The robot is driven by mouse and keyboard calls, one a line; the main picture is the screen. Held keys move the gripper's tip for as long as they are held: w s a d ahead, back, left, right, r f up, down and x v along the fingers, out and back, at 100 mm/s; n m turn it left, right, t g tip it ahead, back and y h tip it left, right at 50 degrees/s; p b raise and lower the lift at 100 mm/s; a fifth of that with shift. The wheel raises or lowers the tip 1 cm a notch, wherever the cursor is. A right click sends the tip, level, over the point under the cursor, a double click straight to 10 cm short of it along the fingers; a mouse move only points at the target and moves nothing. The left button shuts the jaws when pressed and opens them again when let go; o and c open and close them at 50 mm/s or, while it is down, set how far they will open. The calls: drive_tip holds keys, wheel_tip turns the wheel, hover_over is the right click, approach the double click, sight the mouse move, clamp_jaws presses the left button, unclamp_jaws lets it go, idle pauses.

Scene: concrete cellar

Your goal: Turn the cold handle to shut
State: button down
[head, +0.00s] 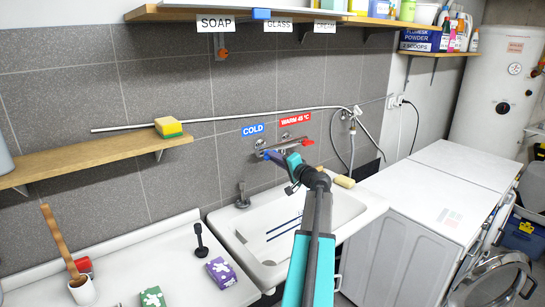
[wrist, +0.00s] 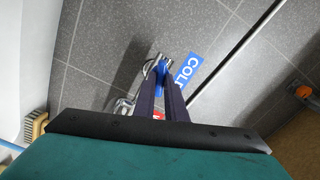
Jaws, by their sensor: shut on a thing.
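The blue cold handle (head: 266,154) is at the left end of the metal wall tap (head: 285,147), below the blue COLD label (head: 252,130). My gripper (head: 275,156) reaches it from the right front. In the wrist view my gripper's dark fingers (wrist: 162,88) are shut on the blue handle (wrist: 163,66), one on each side. The fingers hide part of the handle and tap, so its exact angle is hard to tell. The red warm handle (head: 308,142) is at the tap's right end, under the red WARM label (head: 295,119).
A wooden shelf (head: 95,160) with a sponge (head: 168,127) is at the left. A pipe (head: 215,117) runs along the wall. White machines (head: 400,225) stand at the right.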

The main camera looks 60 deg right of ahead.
drive_tip(key=shift+m+p, duration=1.15)
drive_tip(key=shift+m, duration=0.95)
drive_tip(key=c, duration=1.7)
unclamp_jaws()
drive_tip(key=shift+f, duration=0.1)
drive_tip(key=shift+b+v, duration=1.35)
drive_tip(key=shift+v, duration=2.2)
